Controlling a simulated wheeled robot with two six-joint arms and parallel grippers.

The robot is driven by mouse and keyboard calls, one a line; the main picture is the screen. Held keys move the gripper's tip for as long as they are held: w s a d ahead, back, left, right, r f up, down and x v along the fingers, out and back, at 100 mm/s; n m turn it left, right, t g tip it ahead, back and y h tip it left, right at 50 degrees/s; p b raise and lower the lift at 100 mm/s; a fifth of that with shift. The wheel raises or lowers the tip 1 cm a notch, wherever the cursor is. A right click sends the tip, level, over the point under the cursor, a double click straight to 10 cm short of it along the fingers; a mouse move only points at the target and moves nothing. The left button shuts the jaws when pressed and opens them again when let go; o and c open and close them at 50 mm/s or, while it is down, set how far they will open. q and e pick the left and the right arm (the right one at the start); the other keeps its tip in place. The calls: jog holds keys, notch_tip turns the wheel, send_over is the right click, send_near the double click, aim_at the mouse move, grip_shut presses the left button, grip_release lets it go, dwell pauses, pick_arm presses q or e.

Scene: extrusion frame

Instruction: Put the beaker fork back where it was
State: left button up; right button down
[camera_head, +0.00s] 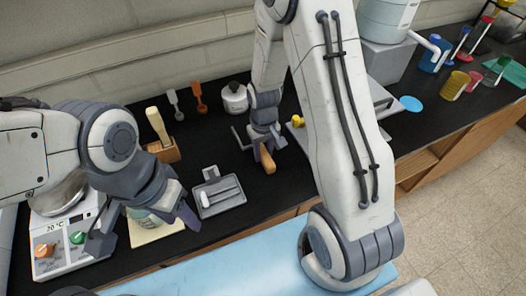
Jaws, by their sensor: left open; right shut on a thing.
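The beaker fork (267,161) shows a wooden handle end just below my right gripper (260,150). A thin bent metal part (239,138) to the left of the gripper looks like the fork's prongs. My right gripper is shut on the fork, over the black bench (285,185); the jaws hide its middle. I cannot tell whether the fork touches the bench. My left gripper (146,230) is open at the lower left, its fingers spread over a beige pad (160,232). A greenish vessel (140,214) is partly hidden behind that gripper.
A grey tray (218,207) with white rods lies between the grippers. A wooden block with a handled tool (164,151), two spatulas (200,98) and a white bottle (235,99) stand behind. A hotplate (68,240) is at left. Coloured cups (453,86) are far right.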

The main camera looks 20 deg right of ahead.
jog(key=c, duration=0.5)
grip_release()
jog(key=shift+f, duration=0.1)
jog(key=shift+c, duration=0.2)
jog(key=shift+r, duration=0.35)
notch_tip(320, 180, up, 12)
jog(key=a+b, duration=0.1)
jog(key=b, duration=0.1)
jog(key=s+a+r+n, duration=0.1)
jog(key=s+a+n, duration=0.2)
jog(key=s+a, duration=0.3)
jog(key=s+a+r+n+y+b, duration=0.1)
jog(key=s+a, duration=0.6)
jog(key=s, duration=0.7)
jog(key=shift+s+a+r+n, duration=0.2)
jog(key=shift+r+n, duration=0.5)
jog(key=shift+n, duration=0.7)
